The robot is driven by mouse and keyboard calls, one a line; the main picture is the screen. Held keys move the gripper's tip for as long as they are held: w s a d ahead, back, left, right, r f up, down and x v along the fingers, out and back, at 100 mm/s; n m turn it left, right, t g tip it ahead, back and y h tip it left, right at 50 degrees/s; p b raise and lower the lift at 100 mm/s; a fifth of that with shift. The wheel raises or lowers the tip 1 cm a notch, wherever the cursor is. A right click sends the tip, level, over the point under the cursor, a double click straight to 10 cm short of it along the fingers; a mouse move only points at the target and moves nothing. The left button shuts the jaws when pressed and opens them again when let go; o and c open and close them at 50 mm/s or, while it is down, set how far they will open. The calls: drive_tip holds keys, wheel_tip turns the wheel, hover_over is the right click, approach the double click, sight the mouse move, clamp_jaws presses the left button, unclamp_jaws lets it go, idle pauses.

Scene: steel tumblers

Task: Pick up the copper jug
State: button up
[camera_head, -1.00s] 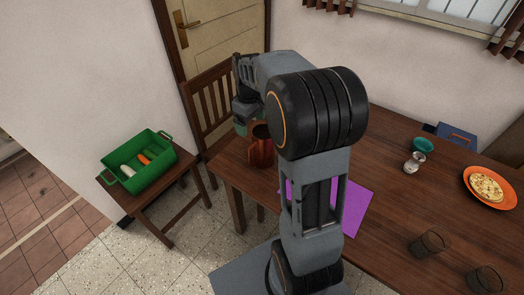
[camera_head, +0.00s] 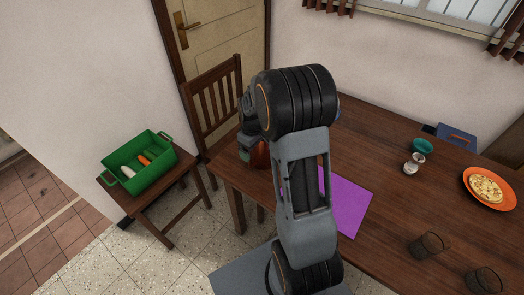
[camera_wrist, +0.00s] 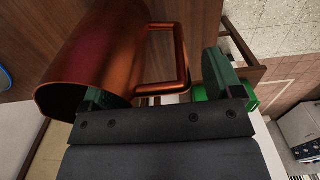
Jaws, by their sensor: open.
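The copper jug (camera_head: 262,153) is on the near left part of the wooden table, partly hidden behind my arm in the head view. In the wrist view the jug (camera_wrist: 98,50) fills the upper left, its squarish handle (camera_wrist: 181,60) pointing right. My gripper (camera_wrist: 160,78) is open, with the handle in the gap between its fingers. One finger is at the jug's body near the rim and the other is right of the handle. I cannot tell whether either touches. In the head view my gripper (camera_head: 246,152) is beside the jug, mostly hidden.
A purple mat (camera_head: 345,205) lies right of my arm. A teal bowl (camera_head: 422,146), a small shaker (camera_head: 413,164), an orange plate (camera_head: 508,196) with food and two dark glasses (camera_head: 428,246) are farther right. A green crate (camera_head: 160,177) stands on a side stool; a chair (camera_head: 214,90) is behind.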

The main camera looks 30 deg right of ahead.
drive_tip(key=shift+f, duration=0.3)
drive_tip(key=c, duration=1.5)
drive_tip(key=shift+r, duration=0.1)
drive_tip(key=shift+c, duration=0.2)
